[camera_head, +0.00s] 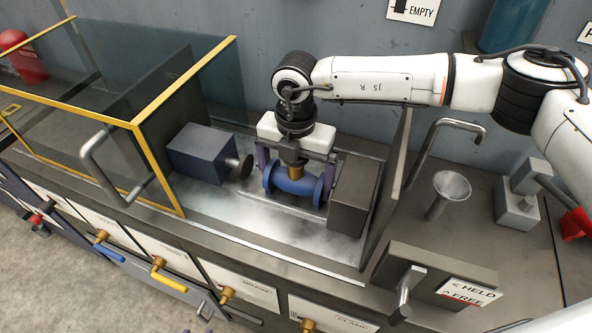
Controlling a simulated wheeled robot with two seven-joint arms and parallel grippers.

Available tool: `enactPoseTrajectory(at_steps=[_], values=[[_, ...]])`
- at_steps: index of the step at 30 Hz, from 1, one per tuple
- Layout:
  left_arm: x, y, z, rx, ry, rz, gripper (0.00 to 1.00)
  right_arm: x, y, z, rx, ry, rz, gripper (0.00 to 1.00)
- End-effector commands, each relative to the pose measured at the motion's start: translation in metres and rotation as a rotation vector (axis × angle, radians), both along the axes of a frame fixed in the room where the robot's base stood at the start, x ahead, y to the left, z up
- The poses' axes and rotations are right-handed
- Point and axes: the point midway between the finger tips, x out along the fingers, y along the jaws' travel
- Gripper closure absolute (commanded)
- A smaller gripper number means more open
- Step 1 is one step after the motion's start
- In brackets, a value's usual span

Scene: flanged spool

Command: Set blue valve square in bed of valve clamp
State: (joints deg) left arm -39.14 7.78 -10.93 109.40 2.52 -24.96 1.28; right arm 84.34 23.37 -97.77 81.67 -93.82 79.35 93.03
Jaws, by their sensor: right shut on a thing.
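The blue valve (291,183) has round flanged ends and a brass stem on top. It sits low in the bed of the valve clamp (262,215), between a dark blue-grey block with a round pad (203,153) on the left and a dark block (353,194) on the right. My right gripper (293,165) reaches down from above and is shut on the valve. Its fingers hide part of the valve, and I cannot tell whether the underside touches the bed. The pad stands apart from the valve's left flange. My left gripper is not in view.
A yellow-edged glass guard (185,85) with a handle stands left of the bed. Right of it are a metal funnel (451,186), a bent pipe and a lever plate marked HELD and FREE (472,292). Brass-stemmed valves and labels line the front panel.

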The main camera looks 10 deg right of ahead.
Motion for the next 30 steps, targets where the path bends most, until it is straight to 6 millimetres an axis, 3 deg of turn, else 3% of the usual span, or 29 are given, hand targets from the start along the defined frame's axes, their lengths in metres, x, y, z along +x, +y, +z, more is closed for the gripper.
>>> enactPoseTrajectory(at_steps=[7, 8, 9, 20, 30], values=[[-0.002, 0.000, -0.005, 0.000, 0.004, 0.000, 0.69, 0.001, 0.001, -0.001, 0.003, -0.004, 0.000, 0.67], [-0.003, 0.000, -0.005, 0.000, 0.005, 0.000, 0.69, 0.000, 0.000, -0.003, 0.000, 0.000, 0.000, 0.05], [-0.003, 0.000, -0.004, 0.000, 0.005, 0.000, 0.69, 0.000, 0.000, -0.002, 0.000, 0.000, 0.000, 0.00], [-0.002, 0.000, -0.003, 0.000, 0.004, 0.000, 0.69, 0.001, 0.000, 0.007, 0.001, -0.002, 0.000, 0.00], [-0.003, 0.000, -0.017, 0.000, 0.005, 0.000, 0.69, 0.001, 0.001, 0.075, 0.002, -0.004, 0.001, 0.00]])
